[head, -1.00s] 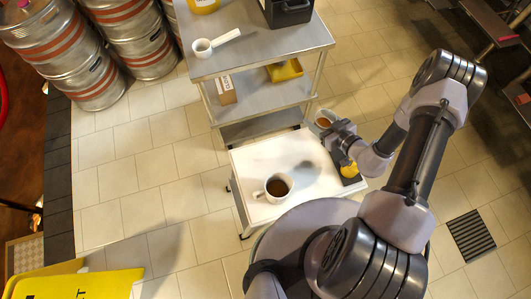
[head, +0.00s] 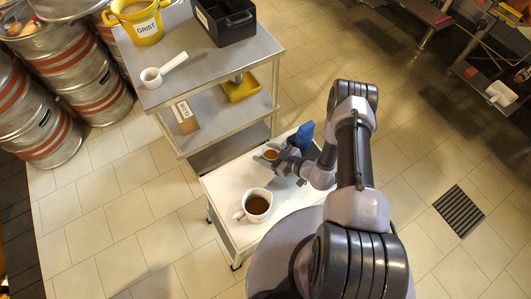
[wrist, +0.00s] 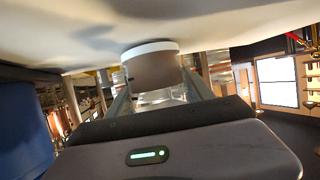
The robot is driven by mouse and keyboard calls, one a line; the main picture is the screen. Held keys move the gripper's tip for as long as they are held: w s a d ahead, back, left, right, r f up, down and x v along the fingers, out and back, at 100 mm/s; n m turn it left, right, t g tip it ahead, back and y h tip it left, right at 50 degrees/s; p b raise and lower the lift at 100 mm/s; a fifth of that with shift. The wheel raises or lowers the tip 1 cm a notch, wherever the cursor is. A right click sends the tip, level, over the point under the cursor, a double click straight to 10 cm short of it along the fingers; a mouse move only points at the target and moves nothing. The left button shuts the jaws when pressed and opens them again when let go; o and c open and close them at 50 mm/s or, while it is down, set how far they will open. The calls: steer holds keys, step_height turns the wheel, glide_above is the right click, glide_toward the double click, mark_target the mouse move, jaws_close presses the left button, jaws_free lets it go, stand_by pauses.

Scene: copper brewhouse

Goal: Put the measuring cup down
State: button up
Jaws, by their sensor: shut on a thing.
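The measuring cup (head: 271,154), a small cup with brown contents, is in my gripper (head: 283,163) over the far part of the white cart top (head: 222,187) in the head view. My gripper is shut on it. In the wrist view the cup (wrist: 152,68) is a grey-brown body with a white band, between the fingers. Its white end is close to a broad pale surface (wrist: 210,20). I cannot tell whether they touch. My fingers and wrist hide part of the cup in the head view.
A white jug of brown liquid (head: 257,206) stands at the cart's near left. A blue object (head: 304,135) is just right of the cup. A metal shelf cart (head: 205,66) behind holds a white scoop (head: 152,77), a yellow GRIST bucket (head: 140,22) and a black bin (head: 226,20).

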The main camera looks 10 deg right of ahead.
steer(key=o, duration=1.5)
steer(key=shift+f, duration=0.1)
steer(key=shift+o, duration=0.2)
steer(key=p+v, duration=0.1)
steer(key=v, duration=0.1)
steer(key=p+v, duration=0.1)
steer(key=v, duration=0.1)
steer(key=p+v, duration=0.1)
steer(key=v, duration=0.1)
steer(key=shift+s+d+r, duration=0.15)
steer(key=shift+r, duration=0.3)
steer(key=shift+s+d, duration=0.25)
steer(key=shift+s, duration=0.15)
